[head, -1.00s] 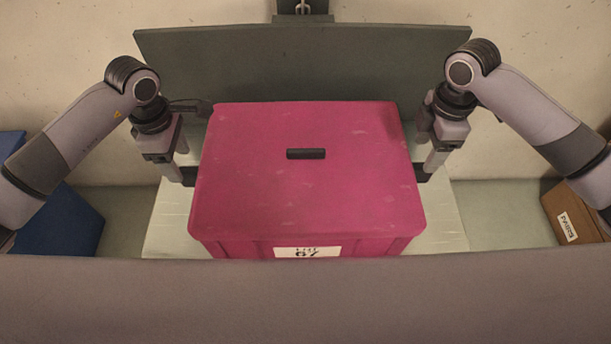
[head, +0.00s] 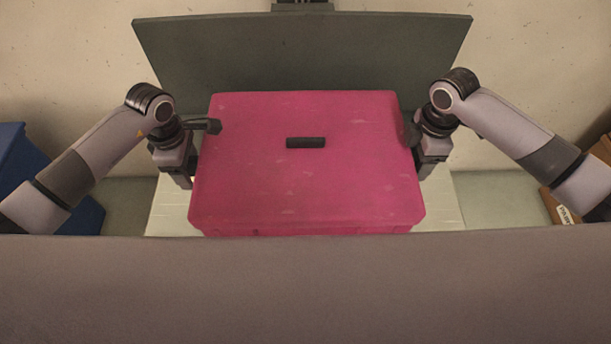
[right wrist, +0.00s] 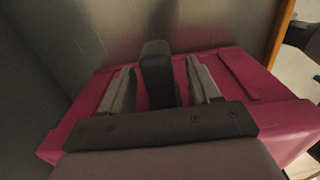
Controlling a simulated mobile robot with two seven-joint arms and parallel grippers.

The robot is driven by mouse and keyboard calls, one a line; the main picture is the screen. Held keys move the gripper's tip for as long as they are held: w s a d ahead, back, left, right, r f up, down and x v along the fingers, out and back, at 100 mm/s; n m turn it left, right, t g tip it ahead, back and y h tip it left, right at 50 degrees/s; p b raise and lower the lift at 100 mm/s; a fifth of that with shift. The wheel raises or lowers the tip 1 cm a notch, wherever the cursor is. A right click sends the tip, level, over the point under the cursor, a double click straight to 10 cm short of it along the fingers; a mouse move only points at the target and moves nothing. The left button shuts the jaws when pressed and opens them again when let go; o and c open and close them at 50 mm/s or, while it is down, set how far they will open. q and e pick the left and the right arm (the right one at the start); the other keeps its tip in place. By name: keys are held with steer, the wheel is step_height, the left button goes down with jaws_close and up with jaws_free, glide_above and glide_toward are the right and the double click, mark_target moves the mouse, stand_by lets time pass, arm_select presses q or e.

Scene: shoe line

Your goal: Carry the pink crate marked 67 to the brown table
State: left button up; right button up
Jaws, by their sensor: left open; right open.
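The pink crate (head: 306,185) stands in the middle of the head view, with a short dark bar (head: 305,142) on its top. Its front label is hidden behind the grey band at the bottom. My left gripper (head: 184,180) is open beside the crate's left side, pointing down. My right gripper (head: 424,170) is open beside the right side, partly hidden by the crate's edge. In the right wrist view the crate's pink surface (right wrist: 285,118) spreads around the gripper's fingers (right wrist: 158,88). I cannot tell whether either gripper touches the crate. The brown table is not identifiable.
The crate is over a pale surface (head: 167,208). A dark upright panel (head: 300,55) stands behind it, close to the wall. A blue box (head: 88,212) is at the left, and a brown box (head: 556,203) with a white label is at the right, partly covered by my arm.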

arm_select(q)
jaws_close()
arm_select(e)
jaws_close()
arm_select(q)
steer(key=shift+r, duration=0.25)
arm_select(e)
steer(key=shift+r, duration=0.25)
